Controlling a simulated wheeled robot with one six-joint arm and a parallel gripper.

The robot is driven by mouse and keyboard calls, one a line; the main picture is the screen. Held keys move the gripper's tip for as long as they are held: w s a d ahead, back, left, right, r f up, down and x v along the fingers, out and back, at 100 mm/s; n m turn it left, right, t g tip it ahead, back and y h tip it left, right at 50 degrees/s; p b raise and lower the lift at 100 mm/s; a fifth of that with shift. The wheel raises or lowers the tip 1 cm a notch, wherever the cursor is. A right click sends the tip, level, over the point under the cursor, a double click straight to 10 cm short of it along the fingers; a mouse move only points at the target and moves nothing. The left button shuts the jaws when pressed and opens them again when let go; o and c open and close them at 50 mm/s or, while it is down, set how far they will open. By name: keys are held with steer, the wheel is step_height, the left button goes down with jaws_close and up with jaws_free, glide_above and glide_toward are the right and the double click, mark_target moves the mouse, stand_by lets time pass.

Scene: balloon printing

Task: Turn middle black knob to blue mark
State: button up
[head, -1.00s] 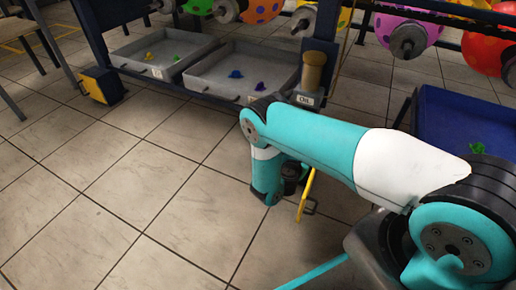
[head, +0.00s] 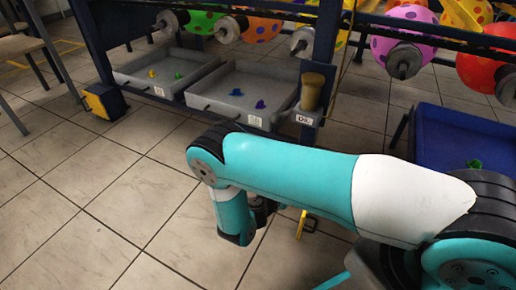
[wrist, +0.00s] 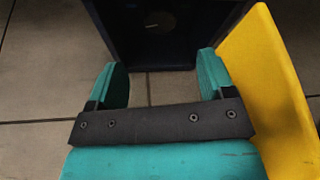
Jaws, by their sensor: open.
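In the wrist view my gripper (wrist: 163,62) is open, its two teal fingers apart with nothing between them. Ahead of it, past the fingertips, is a dark navy panel or post (wrist: 125,45). A dark round knob-like shape (wrist: 158,20) with a short pale line shows on it near the top edge, apart from the fingers. I cannot tell whether it is the middle black knob, and no blue mark is readable. In the head view my arm crosses the lower right, and the gripper cannot be made out.
A yellow plate (wrist: 272,90) stands close beside the right finger. The navy machine frame carries rollers and balloons (head: 398,35). Grey trays (head: 235,112) hold small coloured pieces. A blue bin (head: 460,140) stands at the right. Open tiled floor (head: 95,195) lies at the left.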

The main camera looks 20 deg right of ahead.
steer(key=s+a+r+m+g+y+p, duration=0.1)
steer(key=a+r+m, duration=0.4)
steer(key=r, duration=0.5)
steer(key=s+a+r+m+g+y+p, duration=0.1)
steer(key=a+r+m+g+y+p, duration=0.3)
steer(key=r, duration=0.6)
steer(key=shift+s+a+m+p, duration=0.35)
steer(key=shift+a+m+p, duration=0.2)
steer(key=shift+m+p, duration=0.4)
